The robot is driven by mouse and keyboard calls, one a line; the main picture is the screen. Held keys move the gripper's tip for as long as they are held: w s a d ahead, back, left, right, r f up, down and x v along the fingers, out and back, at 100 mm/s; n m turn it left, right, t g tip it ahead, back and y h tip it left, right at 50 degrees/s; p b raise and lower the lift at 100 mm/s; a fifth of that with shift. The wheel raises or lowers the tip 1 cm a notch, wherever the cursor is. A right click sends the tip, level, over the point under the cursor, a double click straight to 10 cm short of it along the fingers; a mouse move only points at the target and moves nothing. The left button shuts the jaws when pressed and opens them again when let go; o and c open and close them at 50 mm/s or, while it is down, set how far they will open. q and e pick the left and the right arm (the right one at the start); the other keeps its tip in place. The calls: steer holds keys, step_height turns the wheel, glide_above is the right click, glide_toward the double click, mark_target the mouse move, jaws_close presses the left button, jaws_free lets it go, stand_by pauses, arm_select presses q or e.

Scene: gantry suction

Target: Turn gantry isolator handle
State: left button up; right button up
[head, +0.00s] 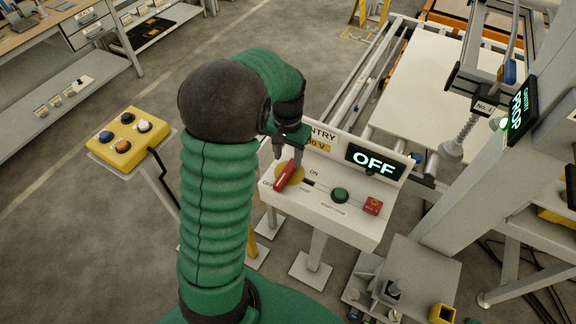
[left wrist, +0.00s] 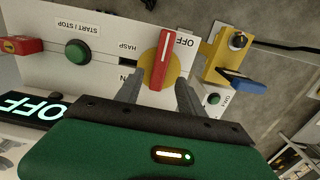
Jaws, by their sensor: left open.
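The isolator handle (head: 284,176) is a red bar on a round yellow plate (head: 297,176), at the left of the white sloping gantry panel (head: 335,214). It sits between the OFF and ON labels, turned toward OFF, and the display (head: 375,161) reads OFF. My left gripper (head: 290,162) is open just above the handle. In the left wrist view the red handle (left wrist: 162,60) shows between the two spread fingertips (left wrist: 160,92), with a gap visible on each side. My right gripper is not in view.
A green start/stop button (head: 340,195) and a red block (head: 373,206) sit right of the handle. A yellow button box (head: 128,138) stands on the left. The gantry frame with a suction cup (head: 451,151) and conveyor rise behind and right.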

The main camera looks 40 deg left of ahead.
mark_target(288, 169)
arm_select(q)
step_height(288, 169, down, 6)
steer(key=shift+r, duration=0.1)
jaws_close()
steer(key=shift+r, duration=0.1)
stand_by(1.4)
